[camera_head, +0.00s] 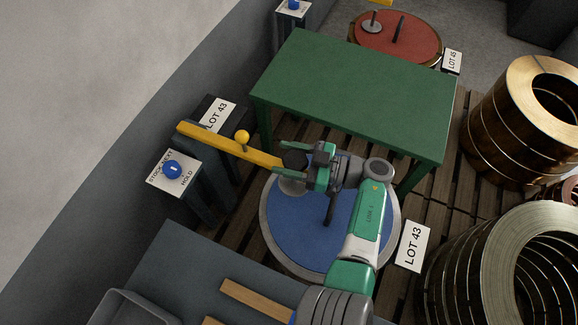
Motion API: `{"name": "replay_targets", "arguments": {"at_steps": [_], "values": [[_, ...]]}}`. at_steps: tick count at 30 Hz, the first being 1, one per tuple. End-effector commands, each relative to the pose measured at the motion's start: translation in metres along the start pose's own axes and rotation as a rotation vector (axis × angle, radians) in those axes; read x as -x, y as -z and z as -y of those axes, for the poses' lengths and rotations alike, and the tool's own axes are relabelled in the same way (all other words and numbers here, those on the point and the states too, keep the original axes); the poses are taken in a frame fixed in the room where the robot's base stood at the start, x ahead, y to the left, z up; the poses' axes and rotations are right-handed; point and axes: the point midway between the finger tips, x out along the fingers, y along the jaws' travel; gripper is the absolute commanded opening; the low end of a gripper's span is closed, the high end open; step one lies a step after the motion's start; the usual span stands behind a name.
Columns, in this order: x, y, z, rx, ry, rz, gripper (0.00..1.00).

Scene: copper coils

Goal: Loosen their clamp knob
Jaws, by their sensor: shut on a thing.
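A dark clamp knob (293,159) sits at the right end of a yellow bar (215,142) with a yellow ball (242,137) on it. My gripper (296,160) is shut on this dark knob, fingers on either side, partly hiding it. Below is a round blue lid (300,235) with a grey rim and a dark upright handle (330,210). A grey round piece (291,187) on the lid lies under my gripper, partly hidden.
A green table (355,90) stands close behind my gripper. Copper coils (515,125) stand at right. A blue dial (172,169) on a post is at left. A red lid (398,38) lies behind. A LOT 43 card (413,246) is beside the blue lid.

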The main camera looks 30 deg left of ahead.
Motion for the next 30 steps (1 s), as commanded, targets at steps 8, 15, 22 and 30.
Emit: {"name": "replay_targets", "arguments": {"at_steps": [8, 15, 22, 30], "values": [[-0.001, -0.009, 0.003, 0.004, 0.189, 0.002, 0.31], [0.000, -0.004, 0.005, 0.002, 0.282, 0.000, 0.31], [0.000, 0.000, 0.006, 0.001, 0.318, 0.001, 0.31], [0.000, 0.001, 0.006, 0.001, 0.324, 0.000, 0.31]]}}
